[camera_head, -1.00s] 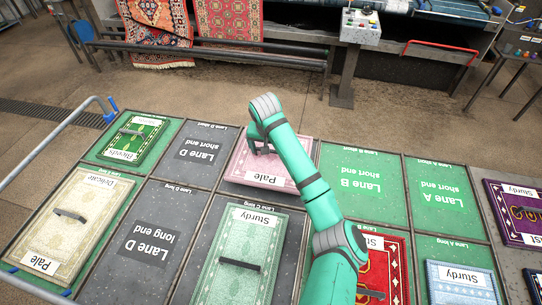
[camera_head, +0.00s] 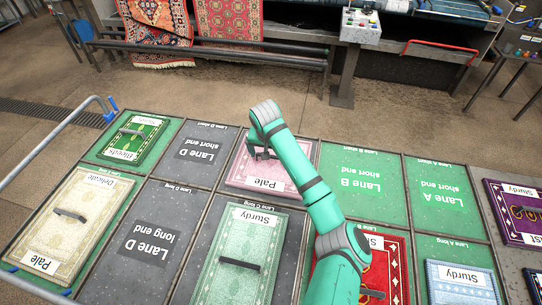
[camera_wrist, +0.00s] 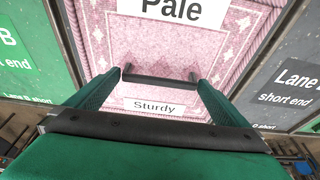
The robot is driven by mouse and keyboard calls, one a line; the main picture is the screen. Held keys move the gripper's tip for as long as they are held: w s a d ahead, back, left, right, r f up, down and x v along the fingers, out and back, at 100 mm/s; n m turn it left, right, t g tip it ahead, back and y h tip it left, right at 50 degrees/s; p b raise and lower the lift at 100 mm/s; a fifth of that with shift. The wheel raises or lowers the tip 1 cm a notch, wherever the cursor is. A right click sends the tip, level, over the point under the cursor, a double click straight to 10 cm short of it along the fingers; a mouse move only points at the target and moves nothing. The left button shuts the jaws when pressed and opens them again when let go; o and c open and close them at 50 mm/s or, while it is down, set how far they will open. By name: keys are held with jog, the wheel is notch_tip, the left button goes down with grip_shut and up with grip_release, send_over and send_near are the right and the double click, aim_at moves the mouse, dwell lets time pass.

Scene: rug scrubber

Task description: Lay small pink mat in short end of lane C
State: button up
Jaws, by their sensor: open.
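The small pink mat (camera_head: 240,172) lies in the short end of lane C, between the lane D and lane B short ends. It carries a "Pale" label and, in the wrist view (camera_wrist: 100,40), also a "Sturdy" label. Its dark bar handle (camera_wrist: 160,76) runs crosswise between my fingertips. My gripper (camera_wrist: 160,80) is open, with one finger at each end of the handle; whether they touch it I cannot tell. In the head view my gripper (camera_head: 262,154) is over the mat, and my arm hides the mat's right part.
A pale green "Sturdy" mat (camera_head: 245,240) lies in lane C's long end. Lane D's short end (camera_head: 200,148) and long end (camera_head: 150,242), lane B's short end (camera_head: 362,185) and lane A's short end (camera_head: 438,195) are bare. A red mat (camera_head: 385,265) lies right of my arm.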

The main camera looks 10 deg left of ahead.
jog(key=v, duration=1.1)
jog(key=shift+r, duration=0.25)
